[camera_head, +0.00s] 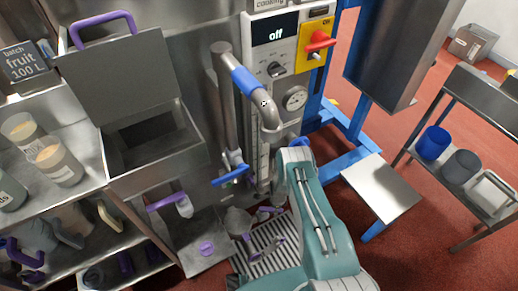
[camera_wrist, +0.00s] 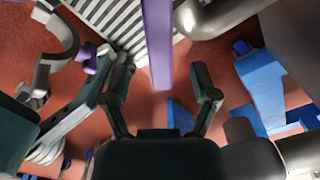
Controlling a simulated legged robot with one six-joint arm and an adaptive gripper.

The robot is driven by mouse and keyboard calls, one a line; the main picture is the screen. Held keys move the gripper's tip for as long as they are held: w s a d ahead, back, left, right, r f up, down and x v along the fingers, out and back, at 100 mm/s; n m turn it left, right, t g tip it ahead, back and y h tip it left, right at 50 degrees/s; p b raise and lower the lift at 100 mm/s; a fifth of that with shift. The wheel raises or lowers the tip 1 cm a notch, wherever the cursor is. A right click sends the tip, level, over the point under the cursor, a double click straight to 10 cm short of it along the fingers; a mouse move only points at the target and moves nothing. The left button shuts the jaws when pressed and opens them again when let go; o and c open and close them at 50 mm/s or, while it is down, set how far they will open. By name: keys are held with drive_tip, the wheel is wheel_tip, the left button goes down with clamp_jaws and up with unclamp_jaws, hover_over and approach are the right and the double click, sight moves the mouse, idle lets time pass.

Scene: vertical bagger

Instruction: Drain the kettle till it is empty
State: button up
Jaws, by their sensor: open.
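A square steel vessel (camera_head: 155,150) stands at left in the head view, its lid (camera_head: 118,80) with a purple handle (camera_head: 103,28) raised; its inside looks dark. I cannot tell for sure that it is the kettle, or its fill level. A purple lever (camera_head: 167,201) shows at its lower front. In the wrist view my gripper (camera_wrist: 160,76) is open, and a long purple bar (camera_wrist: 158,40) runs between its fingers, without clear contact. In the head view my teal arm hides most of my gripper.
A bent steel pipe with a blue sleeve (camera_head: 249,84) and a blue-handled valve (camera_head: 231,175) stand beside a panel (camera_head: 275,35) reading "off". A striped floor grate (camera_head: 262,245) lies below. Shelves with cups (camera_head: 60,165) are at left, a steel plate (camera_head: 381,188) at right.

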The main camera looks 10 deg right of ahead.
drive_tip(key=shift+r, duration=2.2)
drive_tip(key=shift+f, duration=0.1)
